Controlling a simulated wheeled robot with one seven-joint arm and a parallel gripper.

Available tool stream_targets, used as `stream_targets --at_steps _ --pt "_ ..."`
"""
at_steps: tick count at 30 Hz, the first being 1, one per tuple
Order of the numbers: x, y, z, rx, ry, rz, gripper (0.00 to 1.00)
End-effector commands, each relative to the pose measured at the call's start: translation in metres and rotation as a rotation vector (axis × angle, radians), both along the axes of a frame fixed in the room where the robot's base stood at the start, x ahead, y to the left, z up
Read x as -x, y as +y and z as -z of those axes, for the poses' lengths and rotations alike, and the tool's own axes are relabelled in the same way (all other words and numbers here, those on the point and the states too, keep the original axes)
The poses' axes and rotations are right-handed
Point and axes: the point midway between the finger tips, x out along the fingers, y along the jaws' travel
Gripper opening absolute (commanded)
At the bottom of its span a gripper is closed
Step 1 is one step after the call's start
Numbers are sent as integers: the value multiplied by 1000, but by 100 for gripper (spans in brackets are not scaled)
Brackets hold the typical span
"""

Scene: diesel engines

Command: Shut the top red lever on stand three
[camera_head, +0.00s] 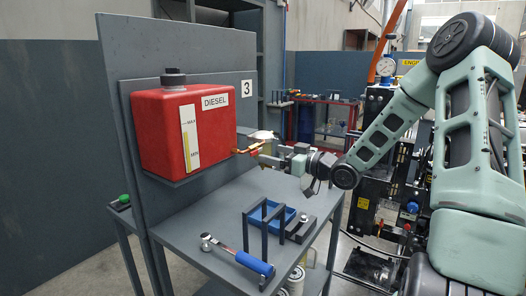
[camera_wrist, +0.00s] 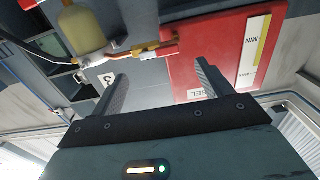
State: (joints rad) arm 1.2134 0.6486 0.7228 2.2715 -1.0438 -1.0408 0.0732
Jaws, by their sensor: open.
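Stand three is a grey stand with a back panel (camera_head: 120,120) and a "3" sign (camera_head: 247,88); the sign also shows in the wrist view (camera_wrist: 107,78). A red diesel tank (camera_head: 160,135) sits on its panel. A small orange-red lever with brass fittings (camera_head: 243,150) sticks out at the tank's lower right; it also shows in the wrist view (camera_wrist: 152,49). My gripper (camera_head: 268,155) is just right of these fittings. In the wrist view my gripper (camera_wrist: 161,72) is open, its fingers apart with nothing held between them. The lever lies beyond the fingertips. I cannot tell whether they touch.
Below the arm, the grey table (camera_head: 190,235) holds a blue-handled tool (camera_head: 254,263), a blue tray (camera_head: 272,212) and dark upright brackets. A yellowish glass filter bowl (camera_wrist: 82,28) hangs beside the fittings. An engine stands at the right behind my arm.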

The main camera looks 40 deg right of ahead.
Motion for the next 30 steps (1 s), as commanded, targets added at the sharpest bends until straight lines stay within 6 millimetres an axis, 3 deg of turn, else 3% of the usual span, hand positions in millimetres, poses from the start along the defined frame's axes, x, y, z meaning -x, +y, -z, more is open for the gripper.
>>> stream_targets --at_steps 3,9,20,21,26,30 --pt "-21 8 -1 0 -1 -3 78" --pt "-41 15 0 0 -1 -1 78" --pt "-46 17 0 0 1 1 78" --pt "-46 17 0 0 1 1 75" --pt "-46 16 0 0 1 1 33" --pt "-46 16 0 -1 1 1 33"
